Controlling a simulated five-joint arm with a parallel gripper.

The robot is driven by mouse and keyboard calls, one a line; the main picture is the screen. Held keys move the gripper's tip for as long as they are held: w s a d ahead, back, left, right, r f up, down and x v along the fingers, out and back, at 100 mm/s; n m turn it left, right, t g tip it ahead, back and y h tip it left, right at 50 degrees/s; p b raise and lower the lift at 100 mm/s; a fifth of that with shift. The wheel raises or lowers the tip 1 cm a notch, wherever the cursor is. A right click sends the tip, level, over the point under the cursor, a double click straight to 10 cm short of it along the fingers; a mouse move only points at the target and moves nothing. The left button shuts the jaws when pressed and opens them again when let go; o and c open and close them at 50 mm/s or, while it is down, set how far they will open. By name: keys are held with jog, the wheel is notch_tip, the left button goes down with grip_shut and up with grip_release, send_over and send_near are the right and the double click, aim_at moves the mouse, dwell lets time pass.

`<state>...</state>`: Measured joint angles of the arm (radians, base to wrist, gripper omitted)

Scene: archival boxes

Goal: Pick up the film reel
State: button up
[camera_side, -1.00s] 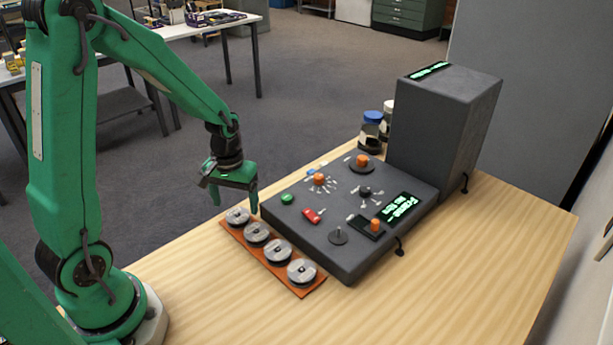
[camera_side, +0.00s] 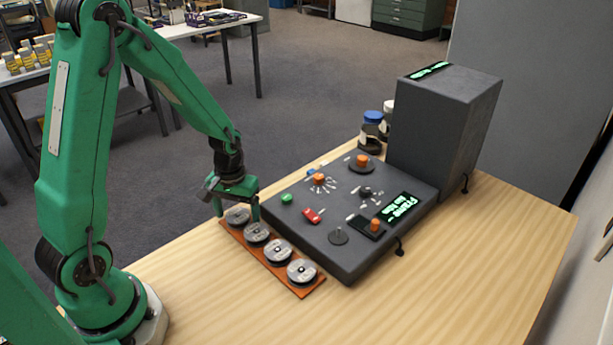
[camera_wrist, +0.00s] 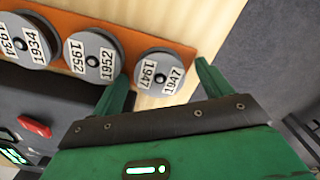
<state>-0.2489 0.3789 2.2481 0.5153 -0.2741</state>
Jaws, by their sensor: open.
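Grey film reels sit in a row on an orange-brown strip (camera_side: 294,288) on the table. In the wrist view I read the labels 1947 on one reel (camera_wrist: 158,74), 1952 on its neighbour (camera_wrist: 93,54) and 1934 on another (camera_wrist: 26,42). My gripper (camera_side: 237,212) is open and empty, pointing down over the far end of the strip. The wrist view shows its fingers (camera_wrist: 161,72) on either side of the 1947 reel, which is the end reel (camera_side: 237,218) in the side view. I cannot tell whether either finger touches it.
A dark grey control panel (camera_side: 320,245) with knobs and a red switch (camera_side: 313,215) lies right beside the strip. A tall grey box (camera_side: 440,120) stands behind it, with jars (camera_side: 371,130) next to it. The table front (camera_side: 420,300) is clear.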

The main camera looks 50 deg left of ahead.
jog(key=c, duration=1.1)
jog(key=shift+r, duration=0.15)
jog(key=shift+r, duration=0.75)
jog(key=r, duration=0.3)
jog(key=shift+d, duration=0.4)
jog(key=s+d+r, duration=0.1)
jog(key=d+r, duration=0.1)
jog(key=d, duration=0.1)
jog(key=s+d+r, duration=0.1)
jog(key=d+r, duration=0.1)
jog(key=d, duration=0.2)
jog(key=s+d+r, duration=0.1)
jog(key=d+r, duration=0.1)
jog(key=d, duration=0.1)
jog(key=shift+s+d+r, duration=0.15)
jog(key=shift+s+d, duration=0.05)
jog(key=shift+w, duration=0.1)
